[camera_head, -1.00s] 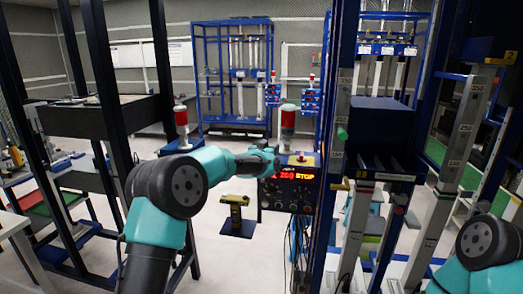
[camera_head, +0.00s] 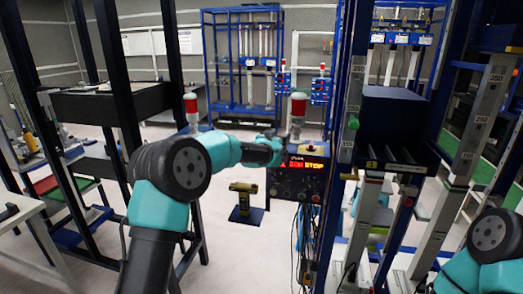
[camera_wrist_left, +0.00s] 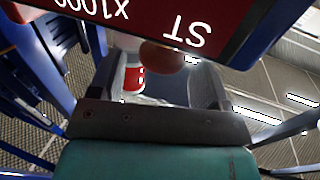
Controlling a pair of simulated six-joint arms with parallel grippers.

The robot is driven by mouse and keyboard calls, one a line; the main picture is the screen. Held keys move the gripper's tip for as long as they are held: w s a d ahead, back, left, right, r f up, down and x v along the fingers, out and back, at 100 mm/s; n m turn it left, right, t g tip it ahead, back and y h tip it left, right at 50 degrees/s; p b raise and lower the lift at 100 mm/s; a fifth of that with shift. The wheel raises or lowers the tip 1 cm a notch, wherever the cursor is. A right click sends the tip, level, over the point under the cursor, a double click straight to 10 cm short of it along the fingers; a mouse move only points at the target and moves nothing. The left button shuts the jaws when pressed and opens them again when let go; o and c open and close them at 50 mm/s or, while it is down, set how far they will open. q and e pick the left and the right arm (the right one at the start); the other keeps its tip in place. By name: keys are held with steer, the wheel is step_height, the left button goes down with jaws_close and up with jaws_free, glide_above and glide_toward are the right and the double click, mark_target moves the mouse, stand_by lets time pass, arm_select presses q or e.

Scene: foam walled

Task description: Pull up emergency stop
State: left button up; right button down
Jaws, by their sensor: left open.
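In the left wrist view my left gripper (camera_wrist_left: 157,78) is open, with a finger on each side. A dull red rounded knob (camera_wrist_left: 162,56), which looks like the emergency stop, shows between the fingers, just under the upside-down display (camera_wrist_left: 190,22). I cannot tell whether the fingers touch it. My right gripper is out of view; only an arm joint shows.
Red-and-white beacons (camera_head: 298,107) (camera_head: 191,108) stand behind my left arm. A blue-and-grey post frame (camera_head: 345,120) rises close to the right of the box. Cables (camera_head: 308,235) hang below it. A yellow-topped stand (camera_head: 243,200) is on the floor to the left.

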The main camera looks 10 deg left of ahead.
arm_select(q)
steer(key=v, duration=1.5)
steer(key=shift+s, duration=0.35)
steer(key=shift+a, duration=0.15)
steer(key=s+a+f+n+g, duration=0.1)
steer(key=s+f+g, duration=0.3)
steer(key=f, duration=0.9)
steer(key=s+f+n+g+y, duration=0.1)
steer(key=s+f+g, duration=0.2)
steer(key=s+f, duration=0.7)
steer(key=s+a+f+n+g, duration=0.1)
steer(key=s+f+g, duration=0.15)
steer(key=f, duration=1.25)
steer(key=s+f+n+g, duration=0.1)
steer(key=s+f+g, duration=0.2)
steer(key=s+f, duration=0.3)
steer(key=s+f+g, duration=0.4)
steer(key=s+f, duration=0.2)
steer(key=s, duration=0.8)
steer(key=shift+s+a+f+n, duration=0.25)
steer(key=shift+s+f+n, duration=0.05)
steer(key=shift+f+n, duration=0.1)
